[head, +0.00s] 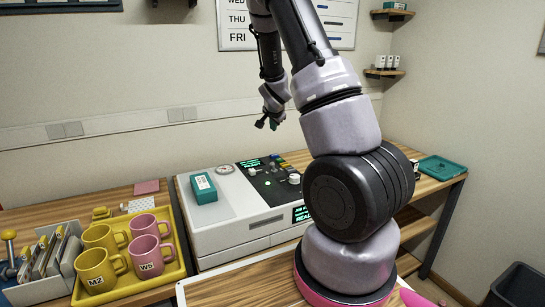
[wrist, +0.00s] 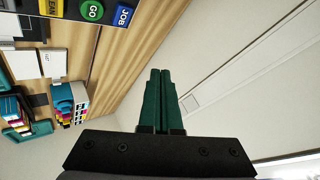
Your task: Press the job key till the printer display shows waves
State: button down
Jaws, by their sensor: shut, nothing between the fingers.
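The printer (head: 245,240) is a white box with a black control panel on top. A display (head: 301,214) on its front shows green text that seems to read "READY", partly hidden by my arm; I make out no waves. A second display (head: 249,163) on the panel has green text too small to read. The blue job key (wrist: 123,14) shows at the top of the wrist view, beside the green GO key (wrist: 92,10). My gripper (head: 272,124) is above the back of the panel, apart from the keys. Its green fingers (wrist: 160,75) are shut and empty.
A teal box (head: 204,188) and a round dial (head: 224,169) are on the printer's left top. A yellow tray (head: 180,270) with yellow and pink mugs stands at the left. A teal tray (head: 440,167) lies at the right. The wall is close behind the printer.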

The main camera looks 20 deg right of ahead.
aim_at(273, 156)
jog(key=shift+f, duration=4.4)
jog(key=shift+f, duration=0.15)
jog(key=shift+f, duration=0.25)
jog(key=shift+f, duration=0.5)
jog(key=shift+r, duration=0.9)
